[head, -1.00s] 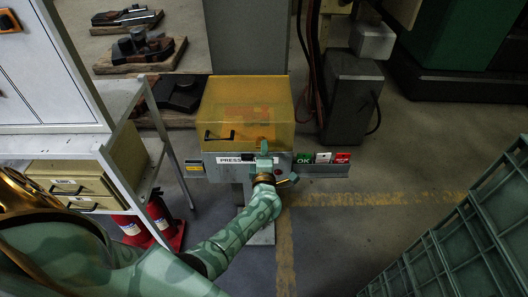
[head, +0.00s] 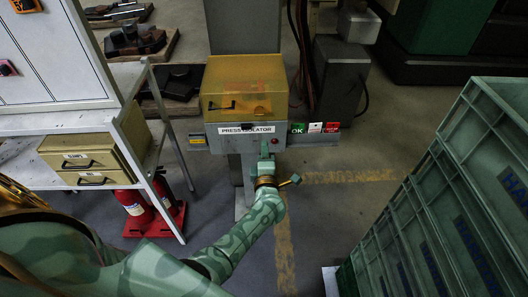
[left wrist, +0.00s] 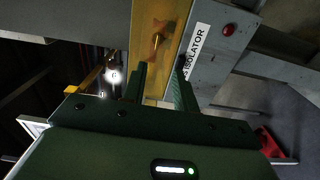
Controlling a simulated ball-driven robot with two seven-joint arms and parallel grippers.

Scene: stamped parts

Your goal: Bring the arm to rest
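My left arm (head: 240,228) reaches forward from the lower left in the head view. Its left gripper (head: 267,152) is empty, just in front of and below the press isolator box (head: 205,143). The box has a yellow translucent cover (head: 243,85), which is down, and a white label (head: 247,129). In the left wrist view the two fingers (left wrist: 161,80) stand apart with nothing between them. The cover (left wrist: 155,45) and the label (left wrist: 196,45) show beyond them. I cannot tell whether the gripper touches the box. My right gripper is not in view.
A white shelf unit (head: 60,122) with beige drawers (head: 90,160) stands at left, a red extinguisher (head: 133,202) below. Green crates (head: 440,215) fill the right. Floor between box and crates is clear.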

